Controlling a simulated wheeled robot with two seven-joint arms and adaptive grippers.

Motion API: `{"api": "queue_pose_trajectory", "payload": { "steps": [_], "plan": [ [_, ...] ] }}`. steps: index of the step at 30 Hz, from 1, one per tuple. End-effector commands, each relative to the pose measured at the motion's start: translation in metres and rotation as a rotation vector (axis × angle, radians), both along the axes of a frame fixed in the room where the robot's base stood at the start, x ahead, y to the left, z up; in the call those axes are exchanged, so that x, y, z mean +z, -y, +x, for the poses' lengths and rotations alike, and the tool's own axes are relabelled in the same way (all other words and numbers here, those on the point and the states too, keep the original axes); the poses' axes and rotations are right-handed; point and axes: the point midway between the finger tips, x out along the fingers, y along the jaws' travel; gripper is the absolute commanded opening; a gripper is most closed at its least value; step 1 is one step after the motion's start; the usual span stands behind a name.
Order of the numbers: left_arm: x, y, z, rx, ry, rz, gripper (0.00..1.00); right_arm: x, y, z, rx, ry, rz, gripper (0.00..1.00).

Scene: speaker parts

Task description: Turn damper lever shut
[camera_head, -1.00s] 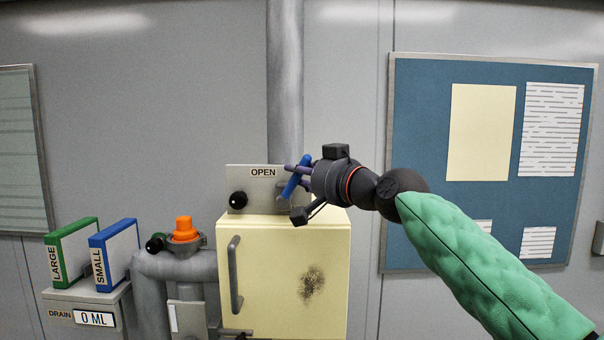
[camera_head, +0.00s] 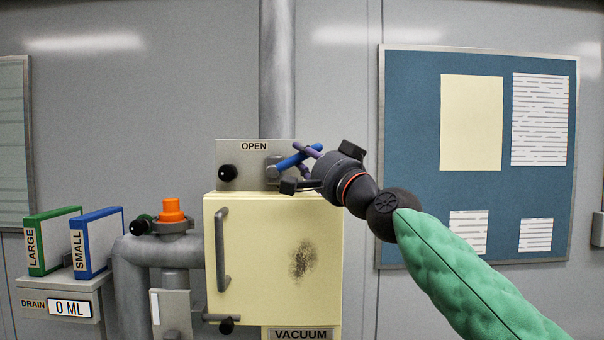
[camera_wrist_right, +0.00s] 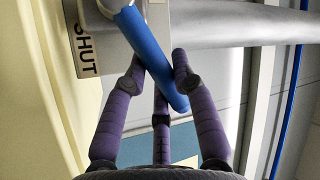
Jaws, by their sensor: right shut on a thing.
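The blue damper lever (camera_head: 292,160) sits on a grey panel (camera_head: 241,177) above the cream cabinet. It lies at a shallow slant, its right end higher. My right gripper (camera_head: 312,154) is shut on the lever's outer part, reaching in from the right. In the right wrist view the lever (camera_wrist_right: 143,43) runs between the purple fingers (camera_wrist_right: 160,70), and a SHUT label (camera_wrist_right: 84,44) shows beside its pivot end. The OPEN label (camera_head: 254,146) shows on the panel in the head view; the SHUT label is hidden there. My left gripper is not in view.
The cream cabinet (camera_head: 265,270) with a handle stands below the lever. A grey pipe (camera_head: 277,70) rises behind it. A black knob (camera_head: 228,172) is on the panel's left. An orange cap (camera_head: 171,210) and binders are farther left. A blue noticeboard (camera_head: 410,120) hangs at right.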

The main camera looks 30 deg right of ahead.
Motion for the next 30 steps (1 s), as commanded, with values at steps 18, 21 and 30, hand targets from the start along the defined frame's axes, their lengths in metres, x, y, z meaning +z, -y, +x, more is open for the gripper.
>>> {"api": "queue_pose_trajectory", "payload": {
  "steps": [18, 21, 30],
  "plan": [
    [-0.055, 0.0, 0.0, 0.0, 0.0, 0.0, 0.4, -0.03, 0.004, -0.003, 0.002, 0.205, 0.337, 0.0],
    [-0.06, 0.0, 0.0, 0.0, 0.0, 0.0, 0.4, -0.032, 0.005, -0.003, 0.001, 0.227, 0.373, 0.0],
    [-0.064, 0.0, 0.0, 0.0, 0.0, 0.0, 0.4, -0.034, 0.005, -0.003, 0.001, 0.258, 0.424, 0.0]
  ]
}}
